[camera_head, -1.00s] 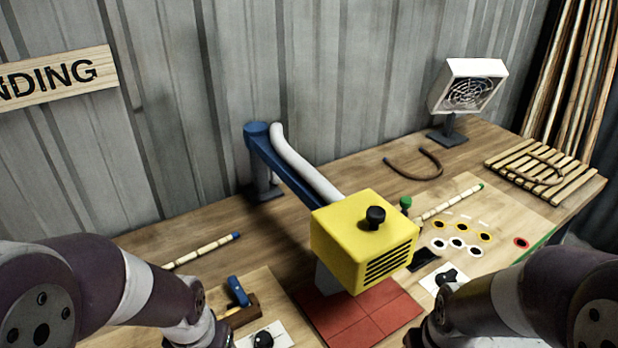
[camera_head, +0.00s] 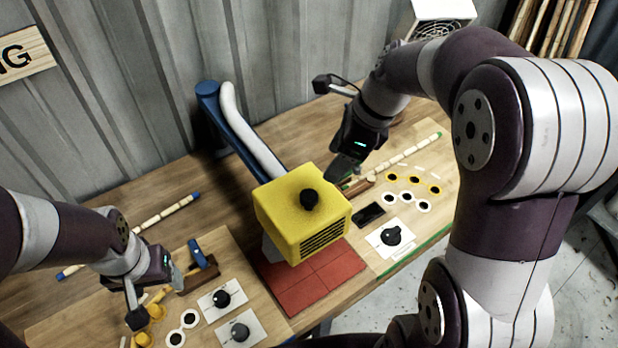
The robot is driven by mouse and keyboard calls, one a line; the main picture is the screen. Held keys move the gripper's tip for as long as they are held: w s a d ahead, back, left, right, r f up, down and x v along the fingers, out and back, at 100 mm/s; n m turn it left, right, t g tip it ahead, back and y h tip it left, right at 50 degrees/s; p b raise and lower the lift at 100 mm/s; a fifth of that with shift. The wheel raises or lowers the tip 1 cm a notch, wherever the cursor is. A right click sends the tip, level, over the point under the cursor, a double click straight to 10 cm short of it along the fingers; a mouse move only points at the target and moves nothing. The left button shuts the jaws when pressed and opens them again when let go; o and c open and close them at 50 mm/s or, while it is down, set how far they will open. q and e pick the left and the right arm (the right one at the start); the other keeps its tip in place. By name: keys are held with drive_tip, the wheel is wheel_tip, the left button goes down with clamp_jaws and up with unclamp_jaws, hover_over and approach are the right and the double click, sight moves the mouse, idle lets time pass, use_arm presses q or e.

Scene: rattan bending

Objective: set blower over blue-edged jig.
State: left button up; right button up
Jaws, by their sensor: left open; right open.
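The blower is a yellow box (camera_head: 302,212) with a black knob on top and a slotted front. It hangs on a blue swing arm (camera_head: 243,135) with a white hose, over a red tiled pad between two boards. The left board (camera_head: 215,245) carries a blue-handled clamp (camera_head: 199,253); its blue edge is not clearly visible. My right gripper (camera_head: 343,172) is open and points down beside the blower's upper right corner; I cannot tell whether it touches. My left gripper (camera_head: 174,277) is open, low over the left board, left of the clamp.
The right board has a green edge (camera_head: 415,254), ringed holes and a black knob (camera_head: 391,236). A blue-tipped rattan rod (camera_head: 135,233) lies at the left, a green-tipped one (camera_head: 407,156) at the right. A white fan box (camera_head: 443,12) stands at the back right. The red pad (camera_head: 312,280) is clear in front.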

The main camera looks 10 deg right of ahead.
sight(308, 195)
drive_tip(key=b+x, duration=0.2)
drive_tip(key=x, duration=0.1)
drive_tip(key=b+x, duration=0.6)
drive_tip(key=shift+s+d+f, duration=0.15)
drive_tip(key=shift+d+f, duration=0.05)
drive_tip(key=shift+d, duration=0.15)
drive_tip(key=shift+w+a+f, duration=0.15)
drive_tip(key=shift+a+f, duration=0.25)
drive_tip(key=shift+f, duration=0.15)
drive_tip(key=shift+w+a+f, duration=0.2)
drive_tip(key=shift+a+f, duration=0.2)
drive_tip(key=shift+f, duration=0.15)
drive_tip(key=shift+s+a+f, duration=0.1)
drive_tip(key=shift+a+f, duration=0.15)
drive_tip(key=shift+d, duration=0.2)
drive_tip(key=shift+f, duration=0.1)
drive_tip(key=c, duration=0.6)
clamp_jaws()
drive_tip(key=shift+a+p, duration=0.15)
drive_tip(key=shift+p, duration=0.2)
